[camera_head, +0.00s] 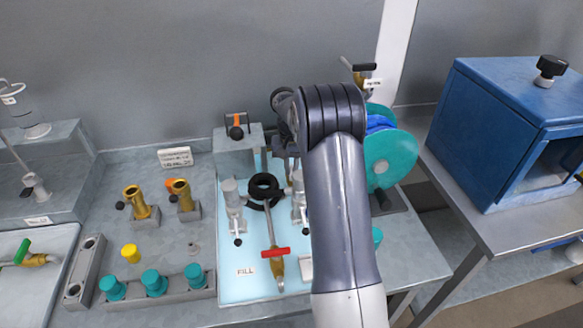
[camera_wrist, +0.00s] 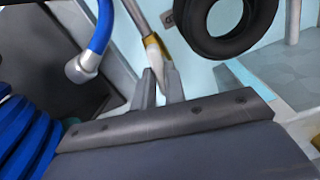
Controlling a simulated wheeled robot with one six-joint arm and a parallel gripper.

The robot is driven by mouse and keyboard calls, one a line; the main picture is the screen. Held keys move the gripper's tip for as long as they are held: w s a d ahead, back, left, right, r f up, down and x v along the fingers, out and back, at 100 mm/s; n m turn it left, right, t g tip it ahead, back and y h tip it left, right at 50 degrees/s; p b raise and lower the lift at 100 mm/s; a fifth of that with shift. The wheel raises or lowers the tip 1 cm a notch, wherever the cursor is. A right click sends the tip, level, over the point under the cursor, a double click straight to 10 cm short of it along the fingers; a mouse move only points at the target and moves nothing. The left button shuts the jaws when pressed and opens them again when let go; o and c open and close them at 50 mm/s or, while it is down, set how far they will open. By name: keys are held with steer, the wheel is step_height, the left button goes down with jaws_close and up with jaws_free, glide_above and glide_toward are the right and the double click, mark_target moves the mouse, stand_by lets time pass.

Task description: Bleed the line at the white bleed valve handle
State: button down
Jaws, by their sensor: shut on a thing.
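In the wrist view the white bleed valve handle (camera_wrist: 154,48) is a slim white lever joined to a brass-coloured part and a metal pipe. My gripper (camera_wrist: 160,84) has its two grey fingers shut on the lower end of this handle. In the head view my arm covers most of that spot. I cannot make out the handle or the fingertips there.
A black ring (camera_wrist: 222,28) hangs close on the right in the wrist view. A blue hose (camera_wrist: 100,30) with a metal fitting is close on the left. A red-handled valve (camera_head: 275,253) stands in the light blue tray. A blue cabinet (camera_head: 495,115) stands at right.

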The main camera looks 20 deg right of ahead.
mark_target(291, 170)
steer(key=shift+n, duration=1)
steer(key=c, duration=1.5)
jaws_free()
steer(key=shift+o, duration=0.2)
steer(key=shift+r, duration=0.1)
step_height(291, 170, up, 11)
steer(key=b, duration=0.1)
steer(key=shift+f, duration=0.2)
